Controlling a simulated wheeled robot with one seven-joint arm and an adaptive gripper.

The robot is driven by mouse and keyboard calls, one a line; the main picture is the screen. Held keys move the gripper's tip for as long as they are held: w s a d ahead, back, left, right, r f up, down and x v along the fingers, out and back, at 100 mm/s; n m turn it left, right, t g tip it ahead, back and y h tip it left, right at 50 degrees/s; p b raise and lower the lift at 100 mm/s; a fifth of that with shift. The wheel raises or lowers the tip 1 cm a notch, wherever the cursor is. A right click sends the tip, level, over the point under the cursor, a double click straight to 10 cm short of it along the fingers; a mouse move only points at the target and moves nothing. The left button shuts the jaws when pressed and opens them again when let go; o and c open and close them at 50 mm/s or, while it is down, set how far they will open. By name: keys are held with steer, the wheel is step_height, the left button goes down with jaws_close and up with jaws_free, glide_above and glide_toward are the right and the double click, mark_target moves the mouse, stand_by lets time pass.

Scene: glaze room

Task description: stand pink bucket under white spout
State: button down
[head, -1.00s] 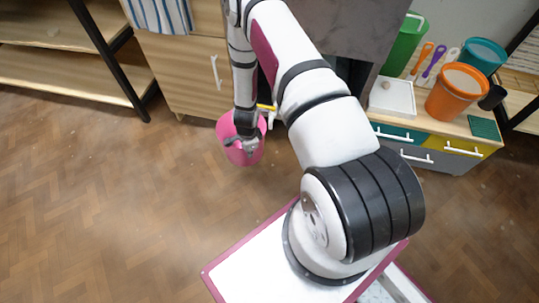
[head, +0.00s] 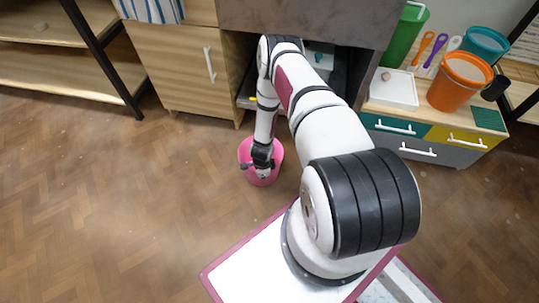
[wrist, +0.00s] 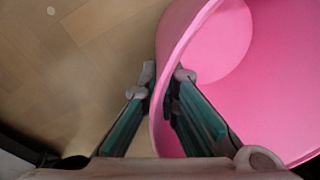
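The pink bucket (head: 274,150) is upright in front of the dark opening between the cabinets in the head view. I cannot tell whether its base touches the floor. My gripper (head: 262,172) is at its rim on the near left side. In the wrist view, the bucket (wrist: 270,75) fills the right side, its inside showing empty. My gripper (wrist: 167,76) has one finger outside the wall and one inside, closed on the rim. I cannot make out the white spout; my arm covers part of the opening.
A drawer unit (head: 430,145) at right carries an orange bucket (head: 458,82), a teal bucket (head: 484,45), a green container (head: 404,40) and a white tray (head: 394,90). Floor (head: 120,200) at left is clear.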

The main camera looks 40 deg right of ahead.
steer(key=w+d+f+b, duration=0.1)
steer(key=w+d+b, duration=0.4)
steer(key=w+d, duration=0.3)
steer(key=shift+d+f, duration=0.15)
steer(key=shift+d, duration=0.95)
steer(key=c, duration=2.2)
jaws_free()
steer(key=shift+f, duration=0.15)
steer(key=o, duration=0.4)
